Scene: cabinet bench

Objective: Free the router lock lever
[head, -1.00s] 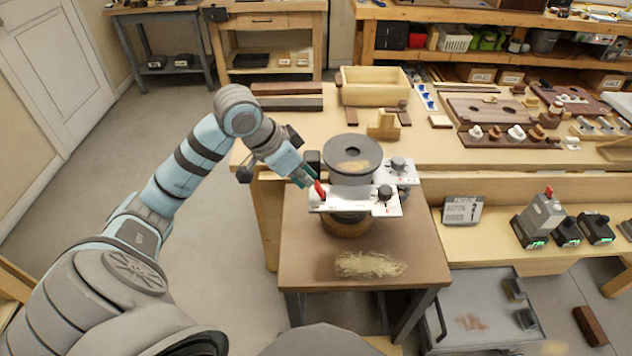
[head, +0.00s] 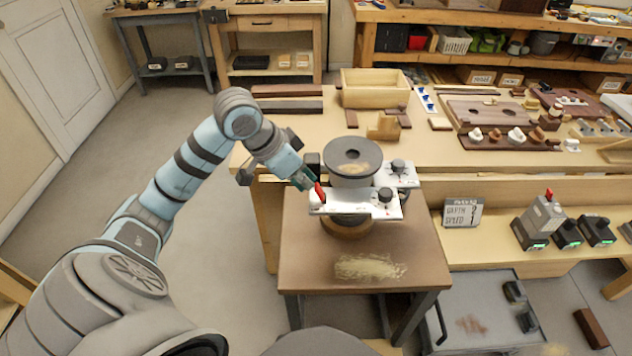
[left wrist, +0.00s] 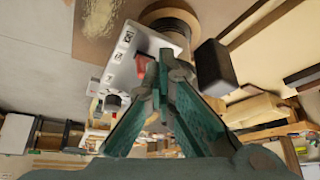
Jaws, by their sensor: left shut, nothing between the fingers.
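The router (head: 352,158) has a dark grey round top and stands on a small brown table. A white plate (head: 350,203) on its front carries a red lever (head: 320,191) at the left end and a black knob (head: 385,195) at the right. My left gripper (head: 309,184) is shut and empty, with its fingertips at the red lever. In the left wrist view the closed fingertips (left wrist: 163,60) lie beside the red lever (left wrist: 145,66), partly covering it. I cannot tell whether they touch. My right gripper is not in view.
A pile of shavings (head: 370,267) lies on the small table (head: 300,255) in front of the router. A second white plate with a knob (head: 398,167) sits at the router's right. The workbench behind holds a wooden box (head: 375,88). A sign (head: 462,212) stands to the right.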

